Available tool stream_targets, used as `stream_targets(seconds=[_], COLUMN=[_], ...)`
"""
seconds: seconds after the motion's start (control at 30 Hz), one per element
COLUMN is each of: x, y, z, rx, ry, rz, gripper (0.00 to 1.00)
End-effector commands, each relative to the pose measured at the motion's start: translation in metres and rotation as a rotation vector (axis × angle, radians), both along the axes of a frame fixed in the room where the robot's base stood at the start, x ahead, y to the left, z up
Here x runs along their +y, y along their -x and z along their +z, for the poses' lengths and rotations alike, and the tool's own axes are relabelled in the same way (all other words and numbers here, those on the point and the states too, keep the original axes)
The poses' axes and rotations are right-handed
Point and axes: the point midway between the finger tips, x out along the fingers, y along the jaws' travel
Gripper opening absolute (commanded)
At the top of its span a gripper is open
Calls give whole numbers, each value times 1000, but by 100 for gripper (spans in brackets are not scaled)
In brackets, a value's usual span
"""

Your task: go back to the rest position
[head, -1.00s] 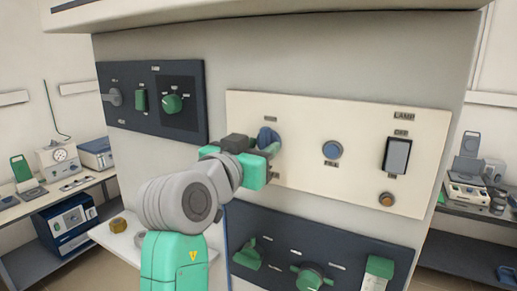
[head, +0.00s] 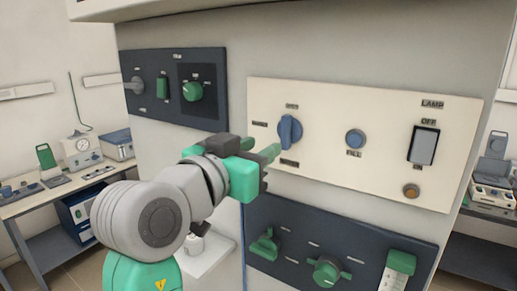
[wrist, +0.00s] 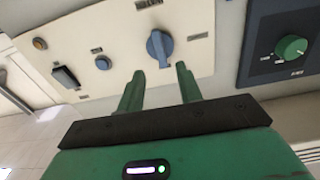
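My gripper (head: 268,158) is in front of the left edge of the cream panel (head: 320,178), below and left of the blue rotary knob (head: 289,131). In the wrist view its two green fingers (wrist: 160,86) stand apart with nothing between them. The blue knob (wrist: 159,48) lies beyond the fingertips, with a visible gap. The knob's handle points roughly up and down in the head view. My arm reaches in from the lower left.
The cream panel also has a blue FILL button (head: 355,138), a LAMP rocker switch (head: 423,145) and an orange button (head: 411,191). Dark panels with green knobs sit upper left (head: 193,91) and below (head: 326,270). Side benches (head: 60,195) hold instruments.

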Motion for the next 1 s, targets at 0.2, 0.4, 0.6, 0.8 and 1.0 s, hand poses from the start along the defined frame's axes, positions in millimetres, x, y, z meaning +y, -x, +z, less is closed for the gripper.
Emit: stream_targets(seconds=[0.2,0.4,0.6,0.8,1.0], x=[0,-25,-41,-41,-37], y=[0,30,113,207,223], z=[0,-7,-1,12,80], rx=[0,-120,-348,-554,-592], ry=[0,28,99,162,163], rz=[0,120,313,448,479], gripper=[35,35,35,35,35])
